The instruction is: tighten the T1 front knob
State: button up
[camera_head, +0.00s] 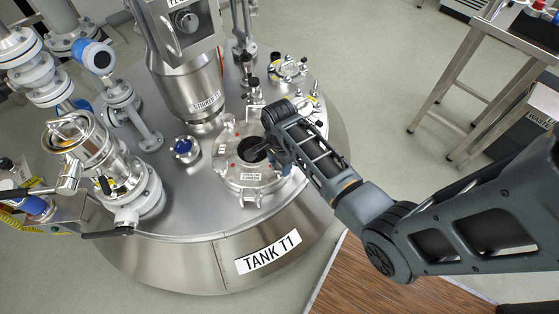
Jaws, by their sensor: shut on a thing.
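The steel tank marked TANK T1 (190,255) fills the left and middle of the head view. On its lid is a round flanged hatch (232,182) with a dark centre and small red marks around its ring. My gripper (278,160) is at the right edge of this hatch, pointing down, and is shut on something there. The held part, likely a knob at the hatch rim, is hidden behind the gripper and wrist, so I cannot tell which knob it is.
A stirrer column (190,85) rises behind the hatch. A smaller port with knobs (289,69) lies farther back. Valves and pipes (117,170) crowd the left. A blue-capped fitting (184,148) stands left of the hatch. A steel table (480,50) is at the upper right; floor between is clear.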

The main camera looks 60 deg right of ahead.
jog(key=o, duration=1.1)
jog(key=shift+c, duration=0.2)
jog(key=shift+r+p, duration=0.5)
jog(key=shift+r, duration=3.4)
jog(key=s+a+n+t+h, duration=0.1)
jog(key=s+a+n+t, duration=0.75)
jog(key=a, duration=0.65)
jog(key=s+a+r+n+t, duration=0.1)
jog(key=s+r+n, duration=0.3)
jog(key=r, duration=0.4)
jog(key=s+a+r+n+t, duration=0.1)
jog(key=s+r+n+t, duration=0.2)
jog(key=r, duration=0.5)
jog(key=s+a+r+n+t+y, duration=0.1)
jog(key=s+r+n+t, duration=0.1)
jog(key=s+r+n, duration=0.3)
notch_tip(320, 180, up, 4)
jog(key=s, duration=0.2)
jog(key=shift+s+f+n, duration=0.2)
jog(key=shift+s+n, duration=0.1)
jog(key=shift+n, duration=0.05)
